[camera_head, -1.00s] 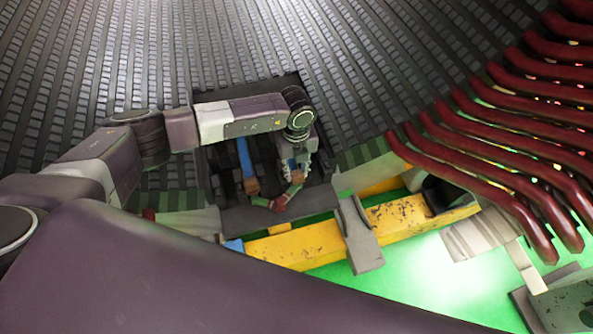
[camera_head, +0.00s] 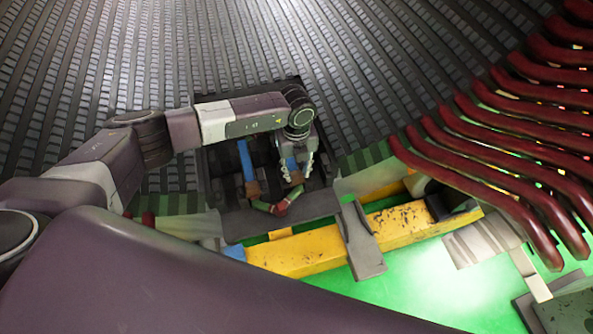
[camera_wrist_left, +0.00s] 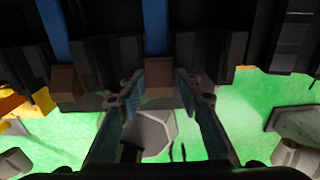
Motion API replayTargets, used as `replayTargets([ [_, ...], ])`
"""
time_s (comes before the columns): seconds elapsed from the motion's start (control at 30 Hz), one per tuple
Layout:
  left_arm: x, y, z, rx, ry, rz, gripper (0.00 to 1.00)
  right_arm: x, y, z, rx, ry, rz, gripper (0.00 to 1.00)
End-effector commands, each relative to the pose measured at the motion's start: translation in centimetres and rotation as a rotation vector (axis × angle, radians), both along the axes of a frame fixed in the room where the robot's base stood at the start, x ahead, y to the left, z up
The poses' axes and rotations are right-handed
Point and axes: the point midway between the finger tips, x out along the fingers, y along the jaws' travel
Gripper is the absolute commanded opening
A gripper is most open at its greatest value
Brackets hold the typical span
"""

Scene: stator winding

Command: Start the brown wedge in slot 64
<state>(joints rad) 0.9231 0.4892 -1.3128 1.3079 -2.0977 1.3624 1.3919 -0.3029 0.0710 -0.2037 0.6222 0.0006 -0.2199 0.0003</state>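A brown wedge (camera_head: 296,178) sits at the end of a blue strip in the dark stator slots, between the fingers of my left gripper (camera_head: 298,172). In the left wrist view the same brown wedge (camera_wrist_left: 158,92) is centred just beyond my left fingertips (camera_wrist_left: 159,78). The fingers stand apart with a narrow gap on each side of it. A second brown wedge (camera_head: 253,189) ends another blue strip (camera_head: 245,158) to the left; it also shows in the wrist view (camera_wrist_left: 66,82). No slot number is readable. My right gripper is not in view.
A bent green and red piece (camera_head: 280,207) lies just in front of the gripper. A worn yellow beam (camera_head: 300,253) with a grey bracket (camera_head: 360,240) runs below, over a green floor (camera_head: 430,275). Several dark red bars (camera_head: 480,165) crowd the right side.

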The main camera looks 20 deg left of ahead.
Motion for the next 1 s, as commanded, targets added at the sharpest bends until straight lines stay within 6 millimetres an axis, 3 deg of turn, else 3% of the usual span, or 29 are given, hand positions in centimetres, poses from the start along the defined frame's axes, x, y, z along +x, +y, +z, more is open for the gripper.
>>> replayTargets([
  [0.43, 0.5, 0.6, 0.7, 0.009, -0.01, 0.004, 0.44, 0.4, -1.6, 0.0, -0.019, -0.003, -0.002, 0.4],
  [0.8, 0.2, 0.2, 6.1, 0.003, -0.006, 0.0, 0.44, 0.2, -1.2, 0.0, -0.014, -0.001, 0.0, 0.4],
  [1.0, 0.1, 0.0, 7.8, 0.002, -0.003, 0.0, 0.44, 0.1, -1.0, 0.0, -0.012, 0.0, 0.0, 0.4],
])
